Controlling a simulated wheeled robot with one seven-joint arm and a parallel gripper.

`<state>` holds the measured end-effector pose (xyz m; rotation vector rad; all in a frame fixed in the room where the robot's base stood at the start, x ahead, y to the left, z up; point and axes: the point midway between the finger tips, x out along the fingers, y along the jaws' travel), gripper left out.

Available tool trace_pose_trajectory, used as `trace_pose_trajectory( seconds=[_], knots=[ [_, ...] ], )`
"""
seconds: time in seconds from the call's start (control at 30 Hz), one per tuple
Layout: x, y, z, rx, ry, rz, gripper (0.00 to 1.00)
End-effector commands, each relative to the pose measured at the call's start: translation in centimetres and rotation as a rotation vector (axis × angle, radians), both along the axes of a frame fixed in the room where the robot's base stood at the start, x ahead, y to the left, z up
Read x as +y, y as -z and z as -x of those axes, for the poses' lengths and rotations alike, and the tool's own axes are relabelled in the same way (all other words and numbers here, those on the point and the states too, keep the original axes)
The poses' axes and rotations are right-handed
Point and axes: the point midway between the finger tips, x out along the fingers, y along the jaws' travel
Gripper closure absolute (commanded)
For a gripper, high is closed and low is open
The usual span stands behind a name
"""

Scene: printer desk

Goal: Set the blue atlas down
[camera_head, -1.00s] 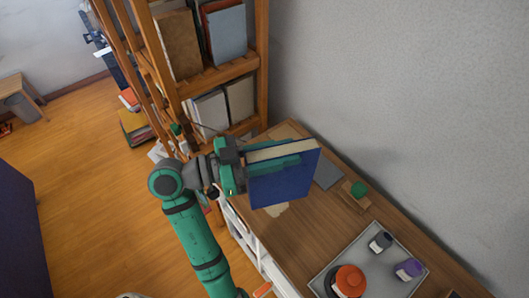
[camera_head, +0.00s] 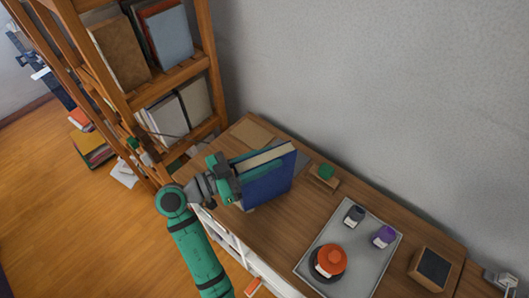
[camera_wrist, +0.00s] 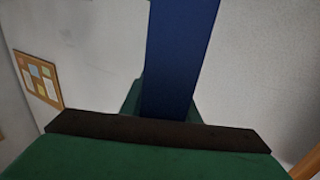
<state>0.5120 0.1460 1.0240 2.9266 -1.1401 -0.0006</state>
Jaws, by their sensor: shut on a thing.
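The blue atlas (camera_head: 268,184) is a thick blue book with cream page edges, held upright over the wooden desk (camera_head: 290,230) in the head view. My gripper (camera_head: 235,174) is green and shut on the atlas from its left side. In the wrist view the atlas (camera_wrist: 180,60) stands out from between the jaws as a blue band. The book hides part of the desk behind and below it. I cannot tell whether its lower edge touches the desk.
A grey tray (camera_head: 309,264) holds an orange-topped container (camera_head: 331,260), a dark bottle (camera_head: 354,215) and a purple one (camera_head: 383,237). A green item on a small wooden block (camera_head: 324,180) is right of the atlas. A wooden shelf (camera_head: 180,76) with books stands at the back left.

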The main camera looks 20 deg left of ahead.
Motion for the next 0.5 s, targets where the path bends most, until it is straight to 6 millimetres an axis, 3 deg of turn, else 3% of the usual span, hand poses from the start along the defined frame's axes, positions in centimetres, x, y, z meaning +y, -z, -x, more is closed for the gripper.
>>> trace_pose_trajectory(
  seconds=[0.43, 0.47, 0.5],
  knots=[
    [0.08, 0.21, 0.03, -0.004, -0.002, 0.000, 1.00],
    [0.08, 0.38, 0.03, 0.000, -0.002, 0.000, 0.67],
    [0.08, 0.36, 0.03, 0.000, -0.002, 0.000, 0.58]
  ],
)
